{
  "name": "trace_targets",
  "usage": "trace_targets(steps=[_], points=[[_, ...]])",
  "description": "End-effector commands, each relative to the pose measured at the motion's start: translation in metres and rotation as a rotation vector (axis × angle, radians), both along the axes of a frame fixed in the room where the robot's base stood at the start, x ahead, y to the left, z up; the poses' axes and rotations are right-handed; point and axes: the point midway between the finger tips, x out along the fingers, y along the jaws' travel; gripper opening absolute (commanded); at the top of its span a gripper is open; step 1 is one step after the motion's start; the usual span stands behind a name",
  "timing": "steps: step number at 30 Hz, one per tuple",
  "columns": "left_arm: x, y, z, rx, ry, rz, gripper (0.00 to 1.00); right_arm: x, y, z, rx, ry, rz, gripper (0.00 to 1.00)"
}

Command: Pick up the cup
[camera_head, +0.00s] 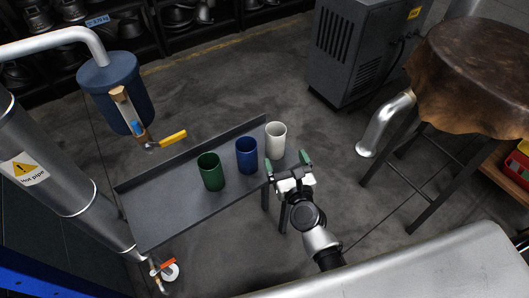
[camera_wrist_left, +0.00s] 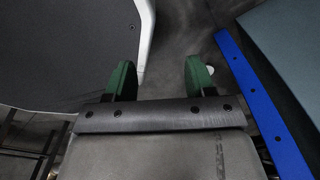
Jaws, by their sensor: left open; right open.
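Three cups stand upright in a row on a grey metal tray table (camera_head: 160,212) in the head view. The green cup (camera_head: 211,172) is on the left, the blue cup (camera_head: 247,156) in the middle, and the white cup (camera_head: 276,138) on the right near the tray's end. My right gripper (camera_head: 286,163) is open and empty, with green fingertips, just in front of the white cup in the picture. I cannot tell whether it touches anything. My left gripper (camera_wrist_left: 158,78) is open and empty in the left wrist view, away from the cups. It does not show in the head view.
A hot pipe (camera_head: 45,165) with a warning label stands at the left. A grey cabinet (camera_head: 350,50) and a leather-covered stool (camera_head: 475,75) stand right.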

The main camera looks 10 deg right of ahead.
Motion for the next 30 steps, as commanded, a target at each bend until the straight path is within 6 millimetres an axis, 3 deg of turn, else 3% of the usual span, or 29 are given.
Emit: trace_targets(steps=[9, 17, 24, 30], points=[[-0.005, -0.026, 0.002, -0.033, 0.007, -0.002, 0.55, 0.045, 0.001, 0.004, 0.027, -0.01, -0.003, 0.91], [-0.005, -0.02, 0.002, -0.026, 0.007, -0.002, 0.55, 0.066, -0.001, 0.002, 0.023, -0.009, -0.002, 0.91], [-0.005, -0.014, 0.001, -0.018, 0.007, 0.001, 0.55, 0.101, -0.005, -0.002, 0.023, -0.008, -0.003, 0.91], [-0.004, -0.014, 0.001, -0.018, 0.006, 0.002, 0.55, 0.108, -0.005, -0.003, 0.024, -0.007, -0.003, 0.91]])
